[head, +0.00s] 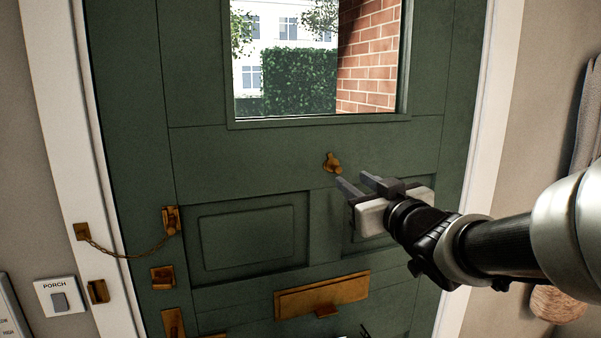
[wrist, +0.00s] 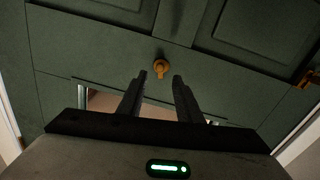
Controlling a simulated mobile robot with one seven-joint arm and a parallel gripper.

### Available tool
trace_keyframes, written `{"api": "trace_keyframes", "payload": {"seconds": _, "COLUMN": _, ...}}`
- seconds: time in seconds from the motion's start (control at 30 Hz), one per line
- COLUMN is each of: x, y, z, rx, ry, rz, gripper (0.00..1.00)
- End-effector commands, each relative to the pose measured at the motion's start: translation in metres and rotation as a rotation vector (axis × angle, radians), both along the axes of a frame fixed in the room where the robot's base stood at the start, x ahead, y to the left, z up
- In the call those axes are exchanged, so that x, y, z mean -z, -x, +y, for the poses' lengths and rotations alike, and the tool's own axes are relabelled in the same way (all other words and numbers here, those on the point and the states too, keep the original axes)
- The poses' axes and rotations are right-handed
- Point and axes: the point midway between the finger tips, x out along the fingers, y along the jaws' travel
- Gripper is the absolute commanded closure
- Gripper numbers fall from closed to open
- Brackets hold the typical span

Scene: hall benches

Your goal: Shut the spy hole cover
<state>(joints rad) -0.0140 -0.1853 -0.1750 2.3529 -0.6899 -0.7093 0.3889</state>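The spy hole (head: 333,163) is a small brass fitting on the green door's middle rail, below the window. Its cover appears as a narrow tab sticking up from the round part; I cannot tell how much of the hole it covers. The fitting also shows in the wrist view (wrist: 162,67), beyond the gap between my fingertips, with the tab pointing down in that upside-down picture. My gripper (head: 353,180) is open and empty, to the lower right of the fitting in the head view. It appears apart from the fitting and the door.
The green door (head: 240,150) has a window (head: 300,62) above and a brass letter plate (head: 320,296) below. A door chain (head: 125,255) hangs at the left, with brass locks beneath its end. A porch switch (head: 59,298) is on the left wall. The rail around the fitting is clear.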

Motion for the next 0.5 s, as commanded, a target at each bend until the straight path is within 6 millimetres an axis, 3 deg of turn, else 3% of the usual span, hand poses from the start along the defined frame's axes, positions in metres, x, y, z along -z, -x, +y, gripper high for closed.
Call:
{"api": "trace_keyframes", "payload": {"seconds": 0.2, "x": 0.0, "y": -0.043, "z": 0.012, "rx": -0.001, "ry": 0.0, "rz": 0.002, "gripper": 0.68}}
{"api": "trace_keyframes", "payload": {"seconds": 0.5, "x": 0.0, "y": -0.069, "z": 0.02, "rx": 0.0, "ry": 0.0, "rz": 0.0, "gripper": 0.68}}
